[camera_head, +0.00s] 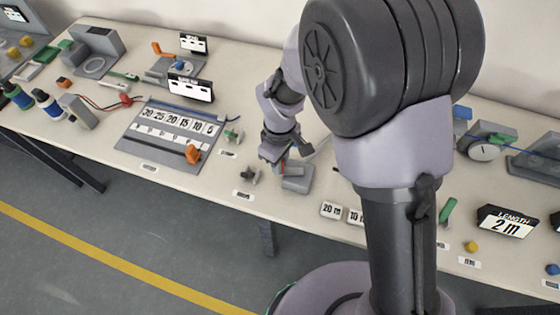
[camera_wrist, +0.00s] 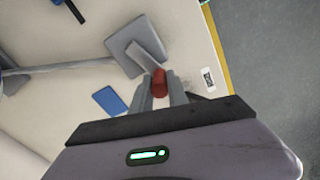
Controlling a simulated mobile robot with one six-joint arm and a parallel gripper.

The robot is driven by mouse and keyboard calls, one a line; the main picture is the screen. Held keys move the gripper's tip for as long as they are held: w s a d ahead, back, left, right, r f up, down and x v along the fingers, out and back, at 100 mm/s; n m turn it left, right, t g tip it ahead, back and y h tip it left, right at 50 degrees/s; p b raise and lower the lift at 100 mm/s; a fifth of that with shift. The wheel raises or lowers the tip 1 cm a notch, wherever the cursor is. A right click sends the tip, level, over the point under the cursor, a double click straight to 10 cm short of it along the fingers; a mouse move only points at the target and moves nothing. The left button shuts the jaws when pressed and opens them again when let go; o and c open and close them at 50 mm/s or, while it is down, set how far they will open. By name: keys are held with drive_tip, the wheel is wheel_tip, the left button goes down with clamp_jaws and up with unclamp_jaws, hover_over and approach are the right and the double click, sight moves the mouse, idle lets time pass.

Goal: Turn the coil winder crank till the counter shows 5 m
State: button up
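A counter (camera_head: 505,222) at the right of the table, labelled LENGTH, shows 2 m. My gripper (camera_head: 272,153) is low over the table's front middle, beside a grey block (camera_head: 297,178). In the wrist view my gripper's fingers (camera_wrist: 160,92) stand on either side of a red knob (camera_wrist: 159,80), close to it; whether they grip it is not clear. A grey arm (camera_wrist: 146,58) reaches from a square grey plate (camera_wrist: 125,40) toward the knob. I cannot tell for sure that this is the winder crank. My own arm hides part of the table right of the gripper.
Left of my gripper lies a grey board (camera_head: 134,143) with number cards. Cards reading 20 m (camera_head: 331,210) and 10 m stand to the right. A blue block (camera_wrist: 110,100) lies near the gripper. A grey unit with a white dial (camera_head: 485,151) stands at the right.

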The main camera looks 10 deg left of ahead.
clamp_jaws()
drive_tip(key=shift+w, duration=0.1)
drive_tip(key=shift+w+m, duration=0.45)
drive_tip(key=shift+m, duration=0.65)
drive_tip(key=w+d+m+b, duration=0.4)
drive_tip(key=w+d+m, duration=0.1)
drive_tip(key=m, duration=1.4)
drive_tip(key=shift+w+d, duration=0.2)
drive_tip(key=shift+d, duration=0.05)
drive_tip(key=o, duration=0.8)
unclamp_jaws()
